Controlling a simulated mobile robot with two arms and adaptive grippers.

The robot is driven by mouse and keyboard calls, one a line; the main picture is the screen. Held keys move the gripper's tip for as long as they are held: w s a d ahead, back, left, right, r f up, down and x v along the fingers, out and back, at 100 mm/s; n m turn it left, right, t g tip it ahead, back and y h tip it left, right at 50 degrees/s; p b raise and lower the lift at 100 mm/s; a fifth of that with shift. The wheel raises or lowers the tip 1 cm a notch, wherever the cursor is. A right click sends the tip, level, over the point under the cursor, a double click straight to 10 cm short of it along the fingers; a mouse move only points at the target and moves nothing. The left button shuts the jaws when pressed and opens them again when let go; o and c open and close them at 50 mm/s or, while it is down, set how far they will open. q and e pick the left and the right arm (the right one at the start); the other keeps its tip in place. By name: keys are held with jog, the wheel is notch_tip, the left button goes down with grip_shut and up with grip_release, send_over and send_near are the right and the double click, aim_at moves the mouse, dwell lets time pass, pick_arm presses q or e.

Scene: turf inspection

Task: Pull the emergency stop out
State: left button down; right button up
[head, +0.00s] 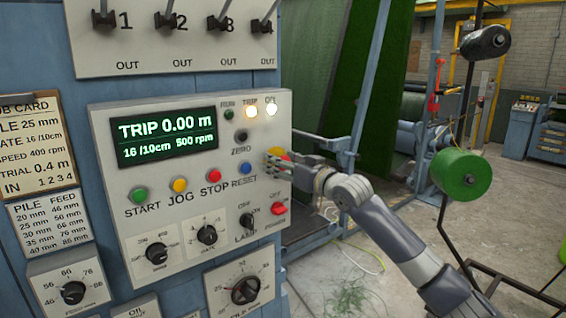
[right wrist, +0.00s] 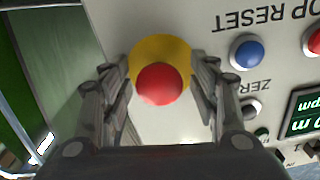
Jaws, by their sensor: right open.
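The emergency stop is a red round head (right wrist: 160,84) on a yellow disc (right wrist: 158,48) in the right wrist view. In the head view only part of the emergency stop (head: 286,156) shows at the panel's right edge, behind my fingers. My right gripper (head: 273,165) reaches it from the right. In the right wrist view the right gripper (right wrist: 161,80) is open, with one finger on each side of the red head. Whether the fingers touch it I cannot tell. My left gripper is not in view.
The control panel (head: 165,222) has a display (head: 168,138) reading TRIP 0.00 m. The TRIP lamp (head: 251,112) is lit. A blue RESET button (head: 246,168) and a red STOP button (head: 214,176) sit left of the gripper. A red power switch (head: 279,208) is below.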

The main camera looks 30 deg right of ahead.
grip_shut()
jog(key=shift+s+f+b, duration=0.1)
jog(key=shift+s+b, duration=0.2)
jog(key=shift+s, duration=0.5)
grip_release()
jog(key=shift+d, duration=0.1)
jog(key=shift+s, duration=0.2)
